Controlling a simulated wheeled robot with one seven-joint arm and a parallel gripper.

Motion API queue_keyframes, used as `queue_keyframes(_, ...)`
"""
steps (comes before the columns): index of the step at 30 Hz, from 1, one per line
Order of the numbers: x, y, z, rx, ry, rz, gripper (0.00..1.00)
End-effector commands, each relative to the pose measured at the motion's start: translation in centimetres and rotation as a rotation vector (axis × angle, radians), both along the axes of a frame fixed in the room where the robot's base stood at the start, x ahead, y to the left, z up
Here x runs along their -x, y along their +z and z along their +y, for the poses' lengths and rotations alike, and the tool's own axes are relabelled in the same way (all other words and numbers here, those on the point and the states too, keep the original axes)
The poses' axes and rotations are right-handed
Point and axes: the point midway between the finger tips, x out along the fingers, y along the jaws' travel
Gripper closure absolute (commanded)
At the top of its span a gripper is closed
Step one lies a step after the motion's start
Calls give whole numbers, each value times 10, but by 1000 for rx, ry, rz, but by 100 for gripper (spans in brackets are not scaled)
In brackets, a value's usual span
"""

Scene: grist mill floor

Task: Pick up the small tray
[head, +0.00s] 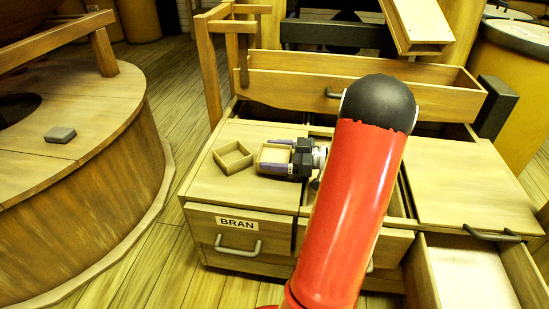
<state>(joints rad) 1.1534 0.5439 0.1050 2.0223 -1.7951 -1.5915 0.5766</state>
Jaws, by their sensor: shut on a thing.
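Two small square wooden trays show in the head view, close together over the left top of the wooden cabinet (210,186). The left small tray (233,157) sits on the cabinet top, open side up, and looks empty. My gripper (267,156), with purple-grey fingers, reaches in from the right and is shut on the other small tray (275,153), one finger on its far side and one on its near side. I cannot tell whether this tray touches the cabinet top.
A drawer labelled BRAN (236,223) is below. An open drawer (470,275) is at the lower right. A grey block (60,134) lies on the round wooden platform (95,150) at left. My red arm hides the cabinet's middle.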

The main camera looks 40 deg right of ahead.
Motion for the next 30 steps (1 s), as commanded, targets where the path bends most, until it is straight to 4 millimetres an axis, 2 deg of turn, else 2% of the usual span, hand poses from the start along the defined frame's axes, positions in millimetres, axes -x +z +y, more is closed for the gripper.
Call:
queue_keyframes(5, 0, 37, 0, 5, 1, -5, 48)
queue_keyframes(12, 0, 106, 0, 7, 0, -5, 48)
queue_keyframes(18, 0, 154, 0, 5, 0, -4, 48)
queue_keyframes(24, 0, 181, 0, 2, 1, -3, 48)
queue_keyframes(30, 0, 188, 0, -1, 1, -2, 48)
